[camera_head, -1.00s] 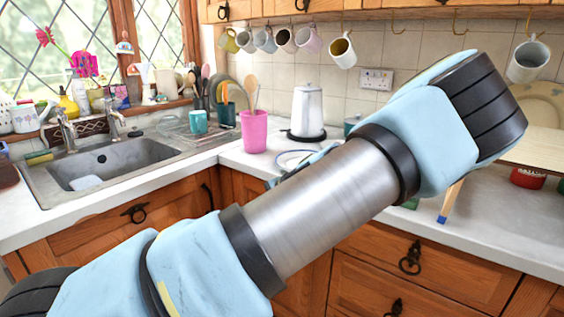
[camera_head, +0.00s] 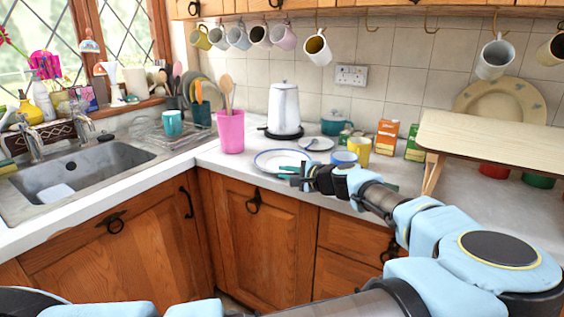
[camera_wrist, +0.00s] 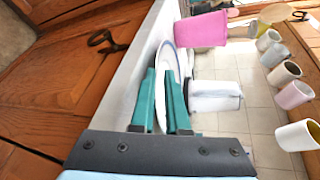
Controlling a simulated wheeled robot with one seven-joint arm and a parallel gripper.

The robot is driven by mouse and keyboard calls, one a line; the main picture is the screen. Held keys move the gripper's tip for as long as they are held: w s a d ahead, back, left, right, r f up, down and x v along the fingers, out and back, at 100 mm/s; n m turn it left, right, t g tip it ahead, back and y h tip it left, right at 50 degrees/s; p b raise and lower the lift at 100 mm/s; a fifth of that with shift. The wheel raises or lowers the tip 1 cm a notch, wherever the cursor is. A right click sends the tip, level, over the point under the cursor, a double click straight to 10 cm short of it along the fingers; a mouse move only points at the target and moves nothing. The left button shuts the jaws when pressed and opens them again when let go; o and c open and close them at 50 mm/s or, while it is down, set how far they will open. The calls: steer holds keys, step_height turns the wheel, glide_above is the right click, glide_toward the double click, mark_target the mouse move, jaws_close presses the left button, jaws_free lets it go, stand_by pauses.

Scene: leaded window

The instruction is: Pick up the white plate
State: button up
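The white plate (camera_head: 270,161) with a blue rim lies flat on the counter, right of the pink cup, in the head view. In the wrist view the plate (camera_wrist: 166,58) appears nearly edge-on, beyond and between the teal fingers. My gripper (camera_head: 288,173) is at the plate's front right edge in the head view, close above the counter.
A pink cup (camera_head: 230,132) stands left of the plate, and a white kettle (camera_head: 283,108) behind it. A blue bowl (camera_head: 344,158) and a yellow mug (camera_head: 359,146) stand to the right. A wooden shelf (camera_head: 490,136) stands farther right. Mugs hang above.

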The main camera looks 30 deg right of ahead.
mark_target(274, 180)
steer(key=p+x, duration=0.1)
steer(key=x, duration=0.2)
steer(key=p+x, duration=0.1)
steer(key=shift+w+a+p, duration=0.2)
steer(key=shift+a+p, duration=0.1)
steer(key=shift+a, duration=0.05)
steer(key=shift+w+f, duration=0.25)
steer(key=shift+w, duration=0.1)
jaws_close()
stand_by(0.5)
steer(key=shift+r, duration=0.15)
stand_by(0.4)
